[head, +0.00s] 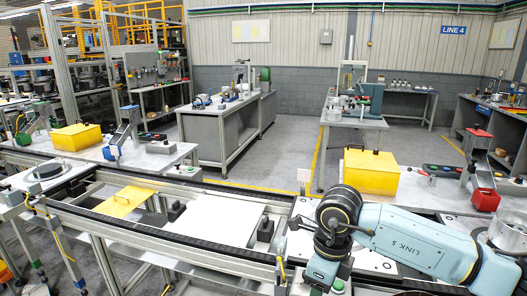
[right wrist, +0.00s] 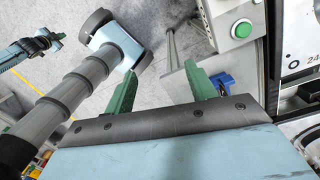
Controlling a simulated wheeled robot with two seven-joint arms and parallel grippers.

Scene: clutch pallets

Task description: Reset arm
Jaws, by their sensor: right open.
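My right arm comes in from the right in the head view and bends down at its dark wrist joint. My right gripper (head: 324,284) is low at the bottom edge there, over the near side of the conveyor line, and its fingers are hard to make out. In the right wrist view my right gripper (right wrist: 161,82) shows two green fingers set well apart, with nothing between them. Grey floor and part of a grey stand show beyond the fingers.
A conveyor frame (head: 180,238) crosses the foreground, carrying a yellow plate (head: 124,201) and a white plate (head: 222,215). Yellow boxes stand left (head: 76,136) and right (head: 370,175). A green button box (right wrist: 240,30) is close to the right gripper. Open floor lies behind.

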